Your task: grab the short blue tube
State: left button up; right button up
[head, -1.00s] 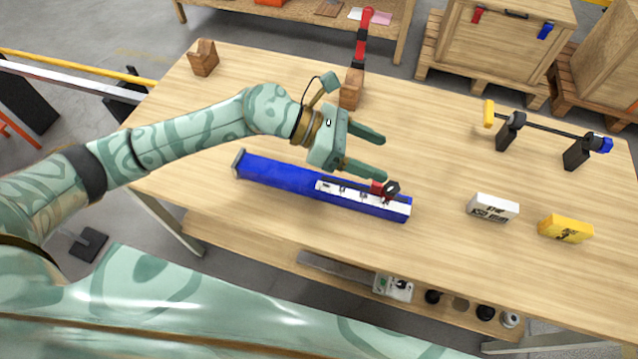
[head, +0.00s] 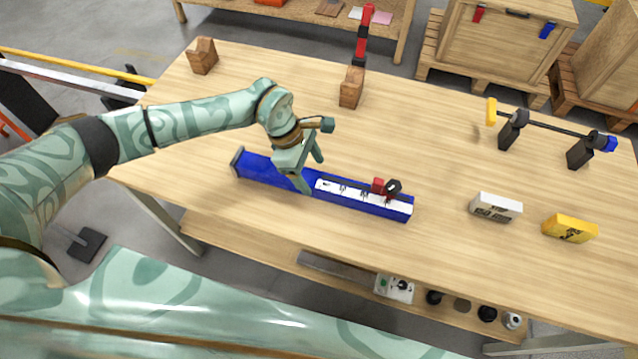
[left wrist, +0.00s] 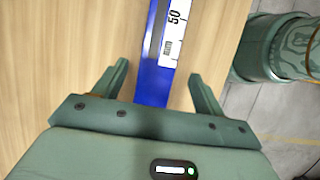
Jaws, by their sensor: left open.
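A long blue bar (head: 262,170) lies on the wooden table. It has a white numbered scale (head: 345,192) and a red-and-black piece (head: 385,188) near its right end. It is the only large blue tube-like thing on the table. My left gripper (head: 312,172) is open over the bar, left of the scale's middle. In the left wrist view the blue bar (left wrist: 152,85) runs between the two open fingers, with gaps on both sides. I cannot tell how far above it the fingertips are. My right gripper is not in view.
Wooden blocks (head: 202,57) stand at the back, one (head: 351,88) before a red upright. A black rod (head: 555,130) on two holders, with yellow and blue ends, is at right. A white box (head: 495,208) and a yellow box (head: 570,228) lie near the front edge.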

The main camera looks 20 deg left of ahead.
aim_at(318, 178)
pick_arm(q)
jog(key=b+x, duration=0.1)
jog(key=x, duration=0.4)
jog(key=shift+w, duration=0.15)
jog(key=shift+c, duration=0.3)
grip_shut()
jog(key=shift+d+r, duration=0.1)
jog(key=shift+r, duration=0.05)
